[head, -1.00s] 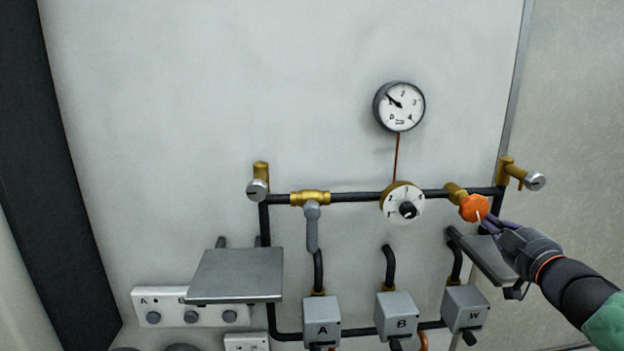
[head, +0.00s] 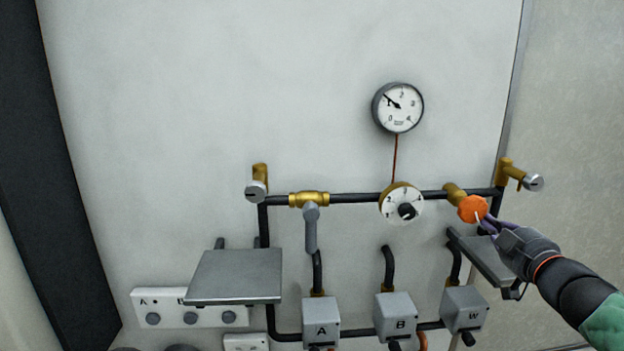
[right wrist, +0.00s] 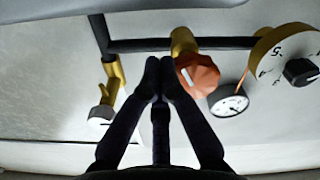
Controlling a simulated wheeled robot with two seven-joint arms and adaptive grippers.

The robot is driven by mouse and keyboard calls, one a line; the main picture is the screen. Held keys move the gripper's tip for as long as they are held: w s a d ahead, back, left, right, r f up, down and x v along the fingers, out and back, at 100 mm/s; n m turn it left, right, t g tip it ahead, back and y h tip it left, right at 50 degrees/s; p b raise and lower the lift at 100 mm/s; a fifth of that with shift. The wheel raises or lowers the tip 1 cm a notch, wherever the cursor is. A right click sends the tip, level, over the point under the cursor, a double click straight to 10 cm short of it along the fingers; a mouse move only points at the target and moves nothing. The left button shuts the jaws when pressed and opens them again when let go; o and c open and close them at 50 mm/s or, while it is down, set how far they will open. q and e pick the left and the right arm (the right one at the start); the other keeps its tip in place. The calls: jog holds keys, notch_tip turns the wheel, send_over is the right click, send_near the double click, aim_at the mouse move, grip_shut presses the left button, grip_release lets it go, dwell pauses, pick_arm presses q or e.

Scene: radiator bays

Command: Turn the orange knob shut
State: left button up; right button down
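The orange knob (head: 472,209) sits on a brass valve at the right end of the black horizontal pipe and has a white mark. It also shows in the right wrist view (right wrist: 198,76). My right gripper (head: 485,222) is at the knob's lower right in the head view. In the right wrist view its dark fingers (right wrist: 160,72) converge with tips almost together, and nothing shows between them. The knob lies just right of both tips; whether the near finger touches it I cannot tell. My left gripper is not in view.
A round gauge (head: 398,108) is above a white dial (head: 401,204) on the pipe. A grey lever (head: 311,229) hangs from a brass valve. A grey shelf (head: 238,275) and a second plate (head: 487,260) jut out below. Grey boxes A, B and W stand lower.

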jog(key=shift+a+f+b, duration=0.3)
jog(key=shift+a+f, duration=0.05)
jog(key=shift+a, duration=0.15)
jog(key=shift+s+a+f, duration=0.1)
jog(key=shift+a, duration=0.25)
jog(key=shift+s+a+r+b, duration=0.2)
jog(key=shift+a+b, duration=0.25)
jog(key=shift+a, duration=0.15)
dwell(0.5)
jog(key=s, duration=0.2)
jog(key=s+f+p, duration=0.1)
jog(key=s, duration=0.2)
jog(key=shift+s+d+f, duration=0.1)
jog(key=shift+s+f, duration=0.2)
jog(key=shift+f, duration=0.1)
dwell(0.3)
